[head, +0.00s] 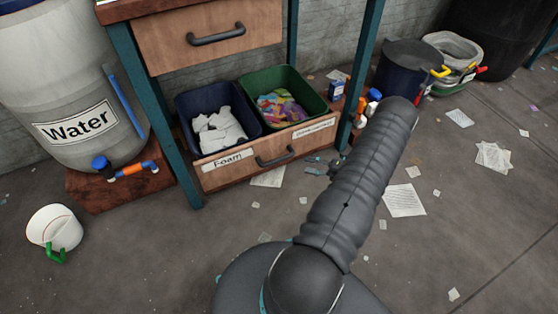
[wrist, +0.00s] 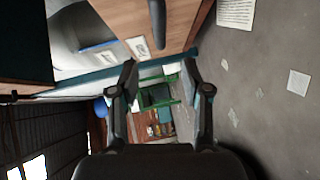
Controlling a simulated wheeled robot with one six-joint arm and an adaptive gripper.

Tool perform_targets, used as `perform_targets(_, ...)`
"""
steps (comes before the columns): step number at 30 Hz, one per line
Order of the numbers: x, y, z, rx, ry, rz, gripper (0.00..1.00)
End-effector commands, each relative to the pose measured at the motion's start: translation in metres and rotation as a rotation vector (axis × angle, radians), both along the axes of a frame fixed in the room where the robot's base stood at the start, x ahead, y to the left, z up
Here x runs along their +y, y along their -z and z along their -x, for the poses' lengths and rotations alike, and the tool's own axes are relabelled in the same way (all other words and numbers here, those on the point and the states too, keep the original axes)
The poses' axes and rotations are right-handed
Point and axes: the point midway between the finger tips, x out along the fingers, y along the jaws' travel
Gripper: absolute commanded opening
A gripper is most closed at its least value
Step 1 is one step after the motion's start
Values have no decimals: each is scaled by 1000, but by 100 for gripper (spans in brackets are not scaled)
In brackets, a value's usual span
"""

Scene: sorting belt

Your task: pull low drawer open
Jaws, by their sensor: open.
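The low drawer (head: 235,172) has a wooden front with a dark bar handle (head: 275,157) and white labels, one reading "Foam". It sits low in the teal-legged frame, below an upper drawer. How far it is pulled out is hard to tell. My gripper (head: 317,166) is to the right of the handle, just off the drawer's right end, partly hidden behind my arm. In the wrist view my gripper (wrist: 160,78) is open, with nothing between its fingers. A wooden front with a dark handle (wrist: 157,22) shows beyond the fingertips, apart from them.
A blue bin (head: 183,112) of white foam and a green bin (head: 318,97) of colourful pieces stand behind the drawer front. The upper drawer (head: 205,45) is above. A water barrel (head: 55,90) and white bucket (head: 52,222) are left. The floor in front has only scattered paper.

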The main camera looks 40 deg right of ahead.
Motion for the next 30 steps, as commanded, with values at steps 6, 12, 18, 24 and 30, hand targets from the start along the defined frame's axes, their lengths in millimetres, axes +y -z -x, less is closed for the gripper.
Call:
perform_targets(6, 20, 4, -29, 0, -6, 2, 48)
perform_targets(12, 40, 9, -61, 0, -7, 2, 48)
perform_targets(18, 57, 14, -89, 0, -6, 4, 48)
perform_targets(24, 67, 17, -105, -1, -4, 4, 48)
perform_targets(30, 70, 17, -110, 0, -3, 4, 48)
